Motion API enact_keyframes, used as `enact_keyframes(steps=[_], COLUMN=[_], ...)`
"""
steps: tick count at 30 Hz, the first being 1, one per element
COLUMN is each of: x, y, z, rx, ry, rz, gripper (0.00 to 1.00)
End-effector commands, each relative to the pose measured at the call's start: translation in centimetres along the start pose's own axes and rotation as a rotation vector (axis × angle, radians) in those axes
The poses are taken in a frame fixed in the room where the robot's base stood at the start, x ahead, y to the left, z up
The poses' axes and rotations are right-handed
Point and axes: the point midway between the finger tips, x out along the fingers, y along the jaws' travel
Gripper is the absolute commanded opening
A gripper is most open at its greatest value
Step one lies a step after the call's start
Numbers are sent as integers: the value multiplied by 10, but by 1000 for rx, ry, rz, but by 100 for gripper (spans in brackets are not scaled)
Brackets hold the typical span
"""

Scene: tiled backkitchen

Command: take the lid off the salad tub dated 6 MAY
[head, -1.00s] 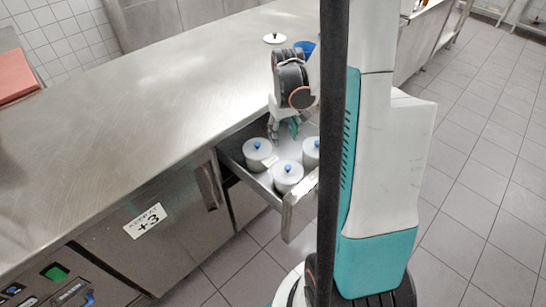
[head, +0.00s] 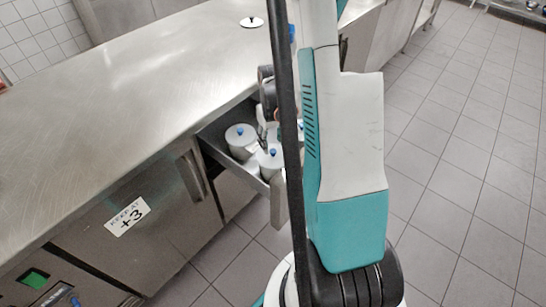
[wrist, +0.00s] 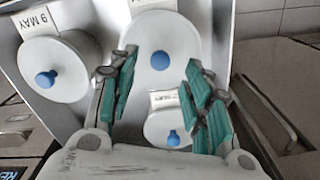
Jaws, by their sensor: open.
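White tubs with blue-knobbed lids stand in an open drawer. In the wrist view one tub (wrist: 62,68) at left has a label (wrist: 40,20) that reads 9 MAY. A middle tub (wrist: 150,38) has a label cut off at the top edge. A third tub (wrist: 165,125) sits lower, its label (wrist: 168,98) partly hidden by a finger and its date unreadable. I cannot tell which is dated 6 MAY. My gripper (wrist: 160,63) is open and empty, with the middle tub's blue knob (wrist: 160,60) between its fingertips in the picture. In the head view two tubs (head: 240,142) (head: 270,163) show clearly.
The drawer (head: 225,158) sticks out from under a long steel counter (head: 130,95). A white lid-like disc with a dark knob (head: 252,22) lies on the counter's far part. My column hides part of the drawer. Tiled floor (head: 455,150) is clear at right.

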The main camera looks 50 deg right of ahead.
Motion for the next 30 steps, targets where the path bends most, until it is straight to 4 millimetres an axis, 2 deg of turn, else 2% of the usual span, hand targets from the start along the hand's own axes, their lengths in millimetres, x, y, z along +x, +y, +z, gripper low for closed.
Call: enact_keyframes(steps=[1, 7, 15, 21, 30], x=[11, 38, 40, 40, 40], y=[0, 0, 0, 0, 0], z=[0, 2, 2, 2, 2], rx=[0, 0, 0, 0, 0], ry=[0, 0, 0, 0, 0], rz=[0, 0, 0, 0, 0], gripper=[45, 45, 45, 3, 2])
